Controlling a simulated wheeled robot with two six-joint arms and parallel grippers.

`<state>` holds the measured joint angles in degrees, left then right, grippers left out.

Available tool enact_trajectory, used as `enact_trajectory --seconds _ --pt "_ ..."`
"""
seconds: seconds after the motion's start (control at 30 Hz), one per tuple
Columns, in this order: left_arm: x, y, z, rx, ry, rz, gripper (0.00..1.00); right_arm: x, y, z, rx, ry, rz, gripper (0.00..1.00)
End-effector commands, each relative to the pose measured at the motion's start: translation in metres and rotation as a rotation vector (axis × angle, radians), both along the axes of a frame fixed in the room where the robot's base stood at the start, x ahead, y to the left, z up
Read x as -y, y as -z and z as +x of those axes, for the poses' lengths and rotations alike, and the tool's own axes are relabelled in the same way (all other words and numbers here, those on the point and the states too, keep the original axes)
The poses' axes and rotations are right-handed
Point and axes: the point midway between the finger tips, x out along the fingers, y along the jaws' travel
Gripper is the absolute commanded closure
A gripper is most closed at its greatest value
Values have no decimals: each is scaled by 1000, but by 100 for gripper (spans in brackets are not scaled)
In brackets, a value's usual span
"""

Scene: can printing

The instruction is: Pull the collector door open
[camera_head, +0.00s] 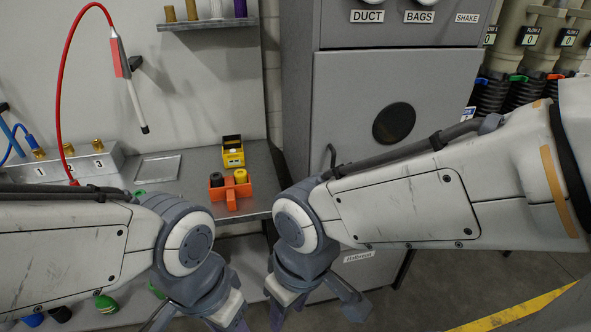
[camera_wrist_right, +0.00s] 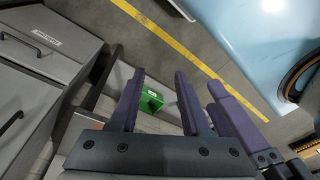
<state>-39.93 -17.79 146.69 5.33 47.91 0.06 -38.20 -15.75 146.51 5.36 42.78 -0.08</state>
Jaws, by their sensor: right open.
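The collector is the tall grey cabinet with labels reading DUCT, BAGS and SHAKE. Its front door (camera_head: 355,110) has a round dark window (camera_head: 394,123) and a dark handle (camera_head: 332,156) on its left side; the door looks shut. My right arm crosses in front of the door's lower part. My right gripper (camera_head: 318,310) is open and empty, below and apart from the handle; its purple fingers show in the right wrist view (camera_wrist_right: 158,100). My left gripper (camera_head: 200,322) is low in the head view, cut off by the bottom edge, and its opening is unclear.
A bench (camera_head: 185,180) left of the collector carries an orange holder (camera_head: 230,200) and a yellow box (camera_head: 233,151). A green box (camera_wrist_right: 151,100) shows beyond the right fingers. Grey fronts with dark handles fill the wrist view's left. Floor with a yellow stripe (camera_head: 515,310) is open at right.

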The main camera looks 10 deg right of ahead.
Motion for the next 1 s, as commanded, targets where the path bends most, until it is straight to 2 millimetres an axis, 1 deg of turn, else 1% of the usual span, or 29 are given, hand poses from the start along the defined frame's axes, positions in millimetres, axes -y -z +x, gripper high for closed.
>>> enact_trajectory --seconds 0.03,0.07,0.17,0.2,0.27,0.3,0.37,0.4,0.47,0.5,0.57,0.6,0.67,0.7,0.8,0.9,1.0 --pt "0 6 0 0 0 0 50 -3 11 16 32 34 19 53" --pt "0 9 0 0 0 0 50 -5 16 29 62 56 36 53" --pt "0 18 0 0 0 0 50 -11 37 82 186 148 101 53" --pt "0 22 0 0 0 0 50 -10 45 107 246 190 128 53" --pt "0 29 0 0 1 0 50 -6 56 143 342 251 165 53" --pt "0 32 0 0 1 0 50 -1 62 168 410 291 188 53" --pt "0 38 0 0 1 0 50 9 69 201 510 346 219 53" --pt "0 42 0 0 1 0 50 18 74 222 579 382 236 53" --pt "0 47 0 0 1 0 50 36 79 251 686 435 256 53" --pt "0 51 0 0 1 0 50 49 83 268 757 468 268 53" --pt "0 57 0 0 1 0 50 71 86 291 866 514 279 53" --pt "0 61 0 0 1 0 50 86 87 303 940 542 285 53" --pt "0 66 0 0 1 0 50 109 89 318 1045 579 288 53" --pt "0 69 0 0 1 0 50 124 90 324 1111 600 288 53" --pt "0 75 0 0 1 0 50 156 89 334 1257 639 283 53" --pt "0 79 0 0 2 0 50 179 87 336 1366 662 276 53" --pt "0 81 0 0 2 0 50 193 84 335 1435 671 271 53"
